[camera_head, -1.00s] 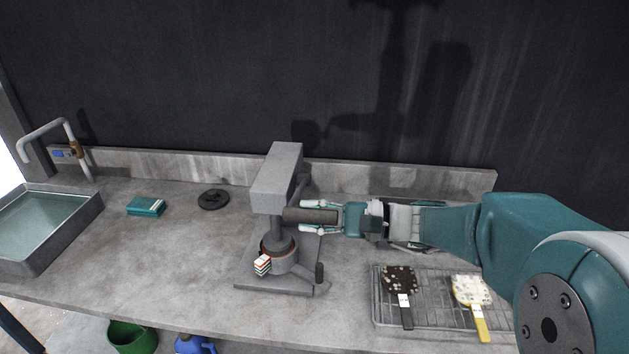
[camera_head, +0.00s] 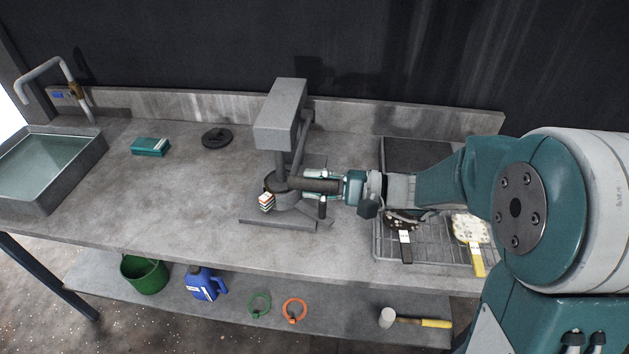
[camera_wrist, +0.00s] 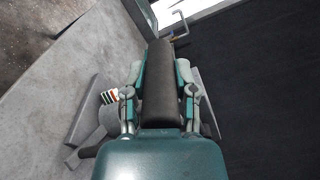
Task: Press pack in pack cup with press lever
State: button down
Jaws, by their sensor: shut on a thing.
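The grey press (camera_head: 281,117) stands on the worktop, with its dark press lever (camera_head: 318,185) pointing right at the height of the cup. My gripper (camera_head: 322,186) is shut on the lever handle from the right. In the wrist view the dark handle (camera_wrist: 160,75) runs between the two fingers of my gripper (camera_wrist: 159,85). The pack cup (camera_head: 289,203) sits on the press base under the press ram (camera_head: 281,165). The lever and ram cover most of the cup's top, and no pack inside it can be seen.
A small striped block (camera_head: 266,202) is at the cup's left side. A black disc (camera_head: 217,137) and teal box (camera_head: 150,147) lie left; the worktop between is clear.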

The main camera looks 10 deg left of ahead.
jog(key=shift+s+f, duration=0.1)
jog(key=shift+f, duration=0.25)
jog(key=shift+c, duration=2)
grip_release()
jog(key=shift+r, duration=0.1)
jog(key=d, duration=1.2)
